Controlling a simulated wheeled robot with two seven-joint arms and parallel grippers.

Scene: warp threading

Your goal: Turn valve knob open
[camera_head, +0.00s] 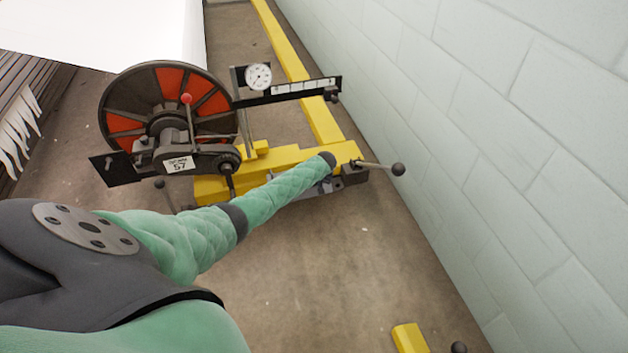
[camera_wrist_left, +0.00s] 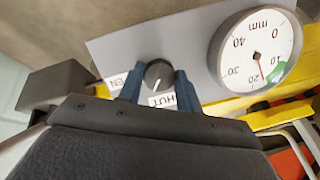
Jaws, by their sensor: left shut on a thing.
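In the left wrist view, the valve knob (camera_wrist_left: 158,73) is a small dark round knob with a white pointer line, on a grey plate (camera_wrist_left: 160,38). My left gripper (camera_wrist_left: 157,90) has its two blue fingers on either side of the knob, shut on it. White labels sit beside the fingers: one ends in "EN" (camera_wrist_left: 116,82), the other reads "HUT" (camera_wrist_left: 165,100), both partly covered. In the head view, my green-sleeved left arm reaches over the yellow base (camera_head: 345,152); its fingers and the knob cannot be made out there. My right gripper is not in view.
A white mm gauge (camera_wrist_left: 250,52) stands beside the knob, its red needle between 10 and 20. The head view shows a reel with red panels (camera_head: 168,82), a ball-ended lever (camera_head: 398,169) and a block wall (camera_head: 480,120) at the right. The floor below the arm is mostly clear.

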